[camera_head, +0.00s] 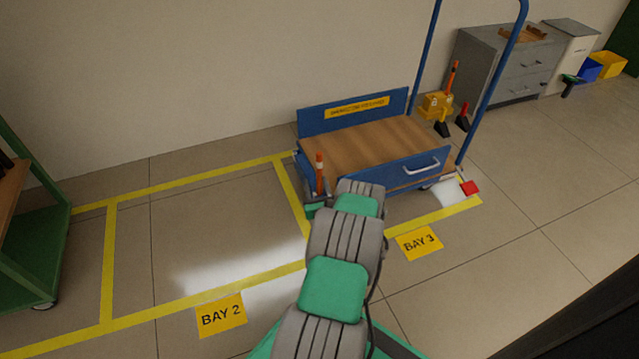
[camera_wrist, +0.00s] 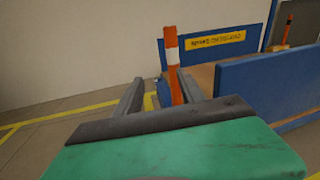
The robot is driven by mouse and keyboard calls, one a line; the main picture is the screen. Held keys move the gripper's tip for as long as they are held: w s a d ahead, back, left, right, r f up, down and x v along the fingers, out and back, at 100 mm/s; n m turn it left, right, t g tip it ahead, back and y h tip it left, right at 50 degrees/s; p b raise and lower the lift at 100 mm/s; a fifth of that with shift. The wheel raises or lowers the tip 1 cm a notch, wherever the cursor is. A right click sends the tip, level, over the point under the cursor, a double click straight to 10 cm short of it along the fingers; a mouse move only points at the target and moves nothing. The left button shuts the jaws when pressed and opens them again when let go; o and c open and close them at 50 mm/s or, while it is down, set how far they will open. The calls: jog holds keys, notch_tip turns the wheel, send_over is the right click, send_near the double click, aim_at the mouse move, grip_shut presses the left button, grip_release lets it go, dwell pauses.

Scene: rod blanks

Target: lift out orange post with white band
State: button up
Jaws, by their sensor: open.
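An orange post with a white band (camera_head: 320,176) stands upright at the front left corner of a blue trolley (camera_head: 315,123). In the wrist view the post (camera_wrist: 171,60) rises between my gripper's two fingers, closer to the right one. My gripper (camera_wrist: 161,80) is open and holds nothing. I cannot tell whether a finger touches the post. The post's foot is partly hidden behind my gripper and a blue part of the trolley. In the head view my wrist hides most of my gripper.
The trolley has a wooden deck (camera_head: 365,143), low blue side boards and a tall blue handle (camera_head: 490,75). Another orange post (camera_head: 451,75) stands behind it by a yellow box (camera_head: 437,104). Grey drawers (camera_head: 510,62) stand against the wall. The floor left of the trolley is clear.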

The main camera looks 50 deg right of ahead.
aim_at(320, 171)
jog(key=shift+m+g+h, duration=0.3)
jog(key=shift+m+h, duration=0.2)
jog(key=shift+m, duration=0.3)
jog(key=w+d+b, duration=0.1)
jog(key=d, duration=0.1)
jog(key=w+d+b, duration=0.1)
jog(key=d, duration=0.1)
jog(key=w+d+f+b, duration=0.1)
jog(key=d, duration=0.1)
jog(key=shift+w+d+r, duration=0.1)
jog(key=shift+w+d, duration=0.1)
jog(key=shift+c, duration=0.6)
grip_shut()
